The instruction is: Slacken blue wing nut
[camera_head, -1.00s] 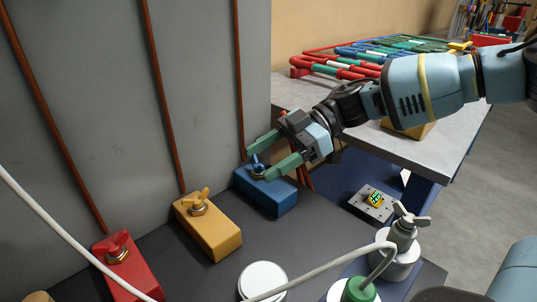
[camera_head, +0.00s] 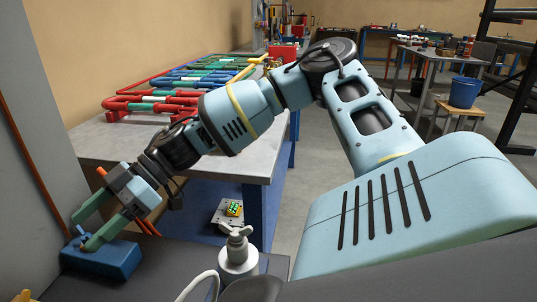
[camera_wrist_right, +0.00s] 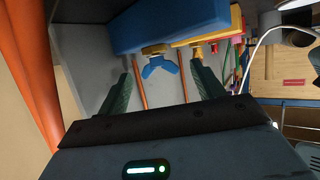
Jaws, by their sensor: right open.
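The blue wing nut (camera_head: 82,231) sits on the blue block (camera_head: 106,259) at the lower left of the head view, partly hidden by my fingers. My right gripper (camera_head: 80,232) reaches in from the right and is open, with one green finger on each side of the nut. In the right wrist view the blue wing nut (camera_wrist_right: 160,67) shows between the two spread fingertips (camera_wrist_right: 164,60), with a gap on both sides, below the blue block (camera_wrist_right: 165,24). My left gripper is not in view.
A grey table (camera_head: 235,150) with red, blue and green coiled pipes (camera_head: 180,85) stands behind. A yellow wing nut (camera_head: 22,296) shows at the lower left edge.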

